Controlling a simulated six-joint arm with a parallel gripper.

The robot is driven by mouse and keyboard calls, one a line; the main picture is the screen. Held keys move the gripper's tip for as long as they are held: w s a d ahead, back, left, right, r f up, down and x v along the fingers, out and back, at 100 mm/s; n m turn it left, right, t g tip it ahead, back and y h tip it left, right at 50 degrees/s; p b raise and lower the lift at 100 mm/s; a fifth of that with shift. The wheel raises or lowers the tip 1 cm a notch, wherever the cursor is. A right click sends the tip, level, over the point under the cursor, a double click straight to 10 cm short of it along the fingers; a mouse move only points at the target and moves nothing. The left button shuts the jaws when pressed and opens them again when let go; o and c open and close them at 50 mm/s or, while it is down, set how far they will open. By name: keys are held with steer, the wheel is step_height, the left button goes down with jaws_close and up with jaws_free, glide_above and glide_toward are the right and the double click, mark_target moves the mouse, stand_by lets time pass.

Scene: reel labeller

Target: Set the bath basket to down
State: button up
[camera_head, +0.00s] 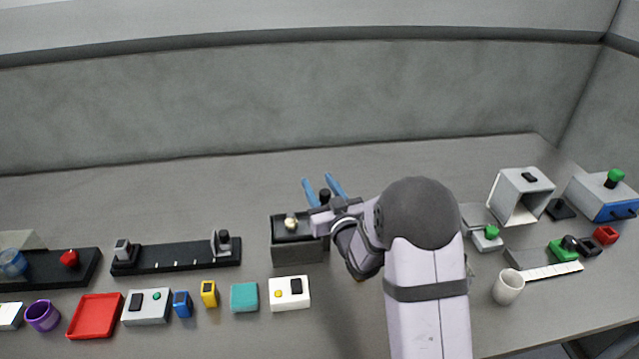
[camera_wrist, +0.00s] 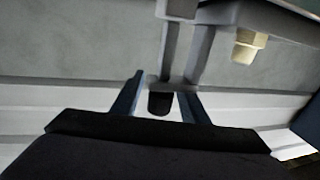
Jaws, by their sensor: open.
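The bath is a dark grey open box (camera_head: 297,250) left of my arm in the head view. A cream knob (camera_head: 291,223) shows at its top; a cream hex-shaped knob also shows at upper right in the wrist view (camera_wrist: 247,46). The basket itself is mostly hidden by my arm.
A white box with buttons (camera_head: 290,293) and a teal block (camera_head: 244,297) stand in front of the bath. A black rail (camera_head: 176,258) lies to its left. A white cup (camera_head: 507,287) and an open grey box (camera_head: 521,194) stand to the right.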

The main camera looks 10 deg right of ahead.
jaws_close()
step_height(320, 180, down, 7)
steer(key=b, duration=0.7)
jaws_free()
steer(key=shift+r, duration=0.1)
steer(key=shift+s, duration=0.15)
